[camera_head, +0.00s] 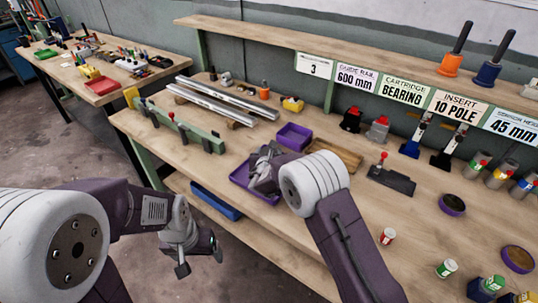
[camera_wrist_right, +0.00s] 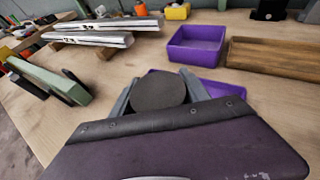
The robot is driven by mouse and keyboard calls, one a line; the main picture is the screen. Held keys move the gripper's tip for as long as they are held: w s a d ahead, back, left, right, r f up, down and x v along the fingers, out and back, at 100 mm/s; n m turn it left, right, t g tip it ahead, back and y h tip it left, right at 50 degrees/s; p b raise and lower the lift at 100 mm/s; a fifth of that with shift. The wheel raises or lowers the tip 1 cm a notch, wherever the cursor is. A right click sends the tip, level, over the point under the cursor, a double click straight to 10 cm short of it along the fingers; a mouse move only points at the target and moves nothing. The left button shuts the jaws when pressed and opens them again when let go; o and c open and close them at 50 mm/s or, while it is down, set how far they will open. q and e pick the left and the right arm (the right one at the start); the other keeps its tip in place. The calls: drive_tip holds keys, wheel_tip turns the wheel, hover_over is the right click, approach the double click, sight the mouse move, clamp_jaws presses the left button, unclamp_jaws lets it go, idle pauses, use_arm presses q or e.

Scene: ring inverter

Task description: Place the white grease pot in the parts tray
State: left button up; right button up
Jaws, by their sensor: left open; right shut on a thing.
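My right gripper (camera_head: 262,168) is over a shallow purple tray (camera_head: 240,177), probably the parts tray. In the right wrist view its two fingers (camera_wrist_right: 158,97) are shut on a pot with a round dark-grey top (camera_wrist_right: 158,92). The pot's side is hidden, so I cannot tell whether it is white. The tray shows behind the pot and fingers in that view (camera_wrist_right: 225,88); I cannot tell whether pot and tray touch. My left gripper (camera_head: 197,262) is open and empty, low in front of the bench.
A deeper purple bin (camera_head: 293,136) and a wooden tray (camera_head: 338,155) stand behind the tray. Silver rails (camera_head: 215,100) and a green fixture (camera_head: 185,128) lie left. A red-and-white can (camera_head: 388,236) and green-and-white can (camera_head: 447,268) stand right. A blue bin (camera_head: 215,201) sits below the bench top.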

drive_tip(key=shift+w+f, duration=0.1)
drive_tip(key=shift+f, duration=0.5)
drive_tip(key=shift+f, duration=0.1)
drive_tip(key=o, duration=1.5)
drive_tip(key=shift+c, duration=0.2)
